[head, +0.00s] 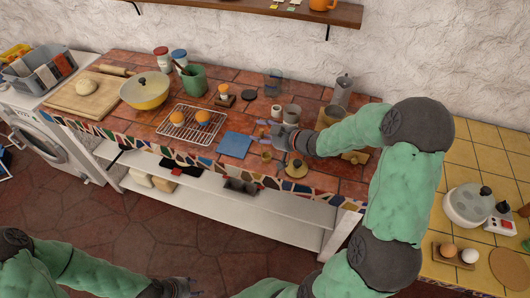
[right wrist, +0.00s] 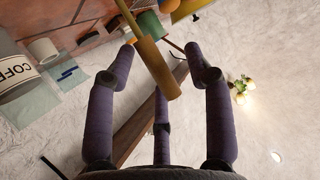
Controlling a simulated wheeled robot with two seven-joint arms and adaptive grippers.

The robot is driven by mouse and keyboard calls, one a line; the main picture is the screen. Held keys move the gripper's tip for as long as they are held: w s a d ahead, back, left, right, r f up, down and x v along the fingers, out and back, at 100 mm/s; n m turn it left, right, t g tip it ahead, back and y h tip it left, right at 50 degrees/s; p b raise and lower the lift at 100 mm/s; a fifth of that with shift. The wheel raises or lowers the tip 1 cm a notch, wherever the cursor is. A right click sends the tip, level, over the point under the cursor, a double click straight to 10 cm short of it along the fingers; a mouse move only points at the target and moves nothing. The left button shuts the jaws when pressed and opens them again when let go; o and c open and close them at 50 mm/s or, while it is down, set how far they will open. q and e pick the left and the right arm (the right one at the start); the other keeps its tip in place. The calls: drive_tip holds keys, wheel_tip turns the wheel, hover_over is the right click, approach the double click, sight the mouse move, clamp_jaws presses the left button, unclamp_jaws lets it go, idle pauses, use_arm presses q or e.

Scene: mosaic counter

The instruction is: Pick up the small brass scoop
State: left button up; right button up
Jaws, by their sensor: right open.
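The brass scoop appears in the right wrist view as a long brass-coloured piece (right wrist: 157,70), thin at the top and thicker toward my palm. It lies between the spread fingers of my right gripper (right wrist: 165,55); I see no finger closed on it. In the head view my right gripper (head: 270,128) is low over the counter, its fingers pointing left, and it hides much of what is there. A small brass-coloured item (head: 266,157) stands just in front of it; I cannot tell whether it is part of the scoop. My left gripper (head: 181,288) is at the bottom edge, away from the counter.
The tiled counter (head: 330,187) holds a blue cloth (head: 234,145), a wire rack (head: 178,133), a brass-coloured lidded item (head: 296,169), a grey cup (head: 291,113) and a moka pot (head: 342,91). A coffee canister (right wrist: 18,78) shows in the right wrist view.

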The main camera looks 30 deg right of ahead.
clamp_jaws()
drive_tip(key=shift+r, duration=0.15)
